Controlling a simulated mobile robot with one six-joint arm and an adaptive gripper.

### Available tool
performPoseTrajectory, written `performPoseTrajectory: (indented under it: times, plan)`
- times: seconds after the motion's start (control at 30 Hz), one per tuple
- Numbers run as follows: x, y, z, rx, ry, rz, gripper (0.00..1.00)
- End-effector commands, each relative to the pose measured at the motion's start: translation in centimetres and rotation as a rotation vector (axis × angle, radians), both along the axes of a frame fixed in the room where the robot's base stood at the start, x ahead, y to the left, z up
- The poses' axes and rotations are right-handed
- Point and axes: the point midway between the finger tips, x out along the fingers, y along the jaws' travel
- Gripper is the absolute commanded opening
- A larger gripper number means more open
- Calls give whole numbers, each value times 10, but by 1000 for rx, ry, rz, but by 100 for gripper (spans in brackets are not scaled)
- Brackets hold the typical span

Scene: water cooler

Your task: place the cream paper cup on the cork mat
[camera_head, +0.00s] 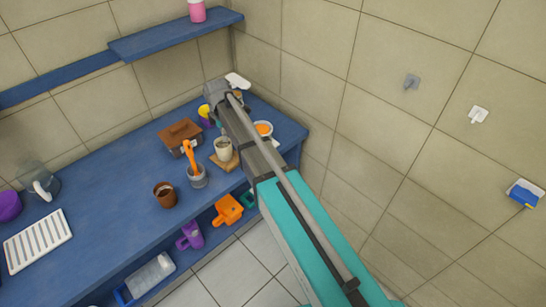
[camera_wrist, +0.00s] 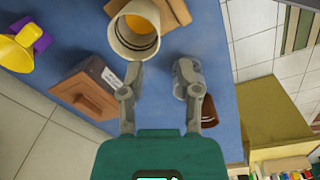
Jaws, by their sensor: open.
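The cream paper cup (camera_head: 222,147) stands upright at the cork mat (camera_head: 231,165) on the blue counter and covers part of it. In the wrist view the cup (camera_wrist: 122,40) shows its open mouth with orange inside and overlaps the mat (camera_wrist: 174,12). I cannot tell whether its whole base rests on the mat. My gripper (camera_wrist: 161,75) is open, its fingers spread and nothing visible held between them. The cup lies just beyond the fingertips, nearer the left finger. In the head view the fingertips cannot be made out.
A brown box (camera_head: 180,137) and a grey cup with an orange tool (camera_head: 197,178) stand close by. A brown cup (camera_head: 165,195) is farther left, and a bowl with orange contents (camera_head: 263,128) is to the right. The counter's left middle (camera_head: 115,185) is clear.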

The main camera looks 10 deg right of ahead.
Motion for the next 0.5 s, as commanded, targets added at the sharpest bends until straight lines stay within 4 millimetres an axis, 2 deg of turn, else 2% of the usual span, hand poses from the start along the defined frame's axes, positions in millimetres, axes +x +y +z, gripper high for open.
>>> performPoseTrajectory:
  times: [0.17, 0.27, 0.5]
  plan:
    - [-16, -22, 0, 3, 4, -115, 43]
    - [-32, -42, 0, 6, 9, -240, 43]
    - [-85, -104, 0, 16, 24, -666, 43]
